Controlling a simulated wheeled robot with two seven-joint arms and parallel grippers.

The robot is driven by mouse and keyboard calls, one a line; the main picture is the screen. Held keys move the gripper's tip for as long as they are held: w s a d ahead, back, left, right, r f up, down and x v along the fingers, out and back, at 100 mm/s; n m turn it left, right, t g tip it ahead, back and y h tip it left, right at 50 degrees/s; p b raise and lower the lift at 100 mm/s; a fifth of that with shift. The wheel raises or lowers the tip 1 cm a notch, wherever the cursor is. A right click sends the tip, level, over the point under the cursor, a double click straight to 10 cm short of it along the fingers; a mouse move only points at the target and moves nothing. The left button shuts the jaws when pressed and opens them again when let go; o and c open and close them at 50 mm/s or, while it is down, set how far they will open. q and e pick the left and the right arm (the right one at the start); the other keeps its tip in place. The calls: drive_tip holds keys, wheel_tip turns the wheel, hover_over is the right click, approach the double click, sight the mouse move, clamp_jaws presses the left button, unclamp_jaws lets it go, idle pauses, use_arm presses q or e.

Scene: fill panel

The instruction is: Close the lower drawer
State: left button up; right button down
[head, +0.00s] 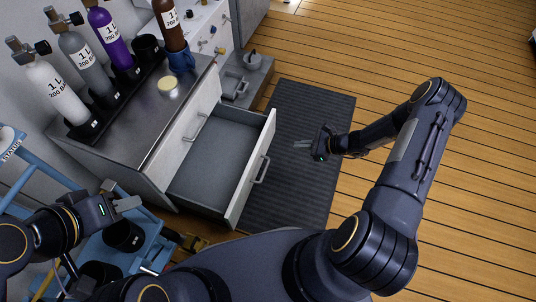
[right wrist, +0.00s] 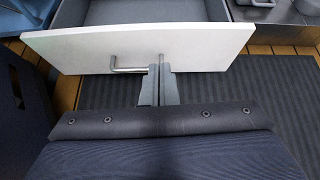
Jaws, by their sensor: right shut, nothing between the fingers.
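The lower drawer (head: 215,150) of the grey cabinet stands pulled out and looks empty inside. Its white front (head: 243,185) carries a bar handle (head: 260,170). My right gripper (head: 297,145) is shut and empty, out in front of the drawer and pointing toward its front. In the right wrist view the shut fingers (right wrist: 163,68) overlap the right end of the handle (right wrist: 128,69); the head view shows a gap between them and the drawer front. My left gripper (head: 138,203) is left of the drawer, by the blue cart; I cannot tell whether its fingers are parted.
The upper drawer (head: 195,122) is shut. A dark ribbed mat (head: 315,105) covers the floor before the drawer. A blue cart (head: 98,250) is at lower left.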

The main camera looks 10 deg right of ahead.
wheel_tip(320, 180, down, 2)
drive_tip(key=b, duration=0.5)
approach(260, 147)
drive_tip(key=shift+m, duration=0.4)
drive_tip(key=x, duration=0.3)
drive_tip(key=f+x, duration=0.1)
drive_tip(key=x, duration=0.1)
drive_tip(key=shift+d, duration=0.2)
drive_tip(key=shift+w+a, duration=0.45)
drive_tip(key=shift+a, duration=0.1)
drive_tip(key=shift+r, duration=0.1)
